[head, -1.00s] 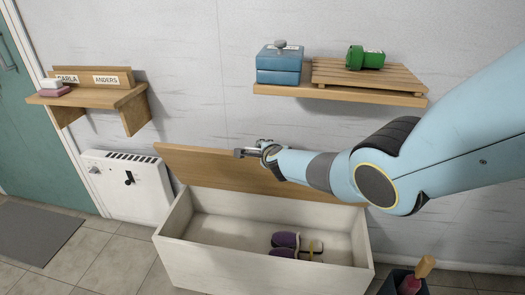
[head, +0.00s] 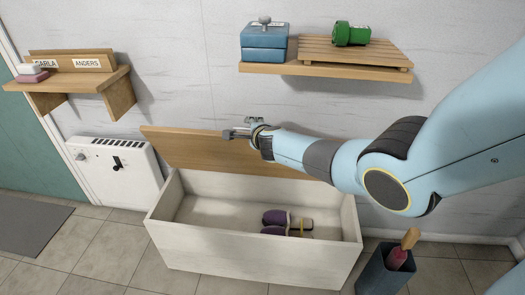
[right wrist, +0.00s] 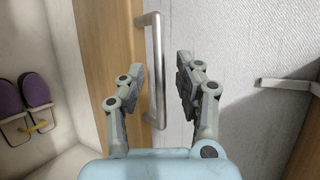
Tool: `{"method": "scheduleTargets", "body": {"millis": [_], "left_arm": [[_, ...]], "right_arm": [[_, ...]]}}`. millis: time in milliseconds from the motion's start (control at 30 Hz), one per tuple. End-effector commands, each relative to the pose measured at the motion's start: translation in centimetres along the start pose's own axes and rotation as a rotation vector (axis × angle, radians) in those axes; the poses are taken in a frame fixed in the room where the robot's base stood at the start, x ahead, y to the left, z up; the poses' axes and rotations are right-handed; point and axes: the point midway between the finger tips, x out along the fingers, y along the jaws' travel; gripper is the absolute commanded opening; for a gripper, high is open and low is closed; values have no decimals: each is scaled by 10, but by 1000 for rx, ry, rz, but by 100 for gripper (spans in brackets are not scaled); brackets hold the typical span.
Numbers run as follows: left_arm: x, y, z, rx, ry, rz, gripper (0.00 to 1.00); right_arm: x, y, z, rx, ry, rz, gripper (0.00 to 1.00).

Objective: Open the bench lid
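The bench (head: 250,258) is a pale box against the wall, and its wooden lid (head: 195,152) stands raised at the back. The box is open, and purple slippers (head: 276,220) lie inside. My right gripper (head: 232,134) is in front of the lid's upper part. In the right wrist view its fingers (right wrist: 158,80) are spread apart, with the lid's metal bar handle (right wrist: 152,75) showing between them. The lid's wooden edge (right wrist: 105,50) is to the left there. I cannot tell whether the fingers touch the handle. My left gripper is not in view.
A wall shelf (head: 330,72) with a blue box (head: 264,45) and a green object (head: 350,35) is above the lid. A wall heater (head: 115,170) stands left of the bench. A dark bin (head: 380,272) stands at the right.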

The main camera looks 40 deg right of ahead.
Motion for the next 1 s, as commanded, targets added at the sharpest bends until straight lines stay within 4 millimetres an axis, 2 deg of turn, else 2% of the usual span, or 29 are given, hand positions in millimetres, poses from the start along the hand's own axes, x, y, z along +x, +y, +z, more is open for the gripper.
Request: {"method": "scheduleTargets", "body": {"millis": [400,500,700,1000], "left_arm": [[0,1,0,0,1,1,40],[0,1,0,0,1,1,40],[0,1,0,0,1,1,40],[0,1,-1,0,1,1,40]], "right_arm": [[-77,37,-7,-1,-1,7,34],[-90,43,-8,-1,0,7,34],[-101,46,-9,-1,0,5,34],[-102,47,-9,-1,0,5,34]]}}
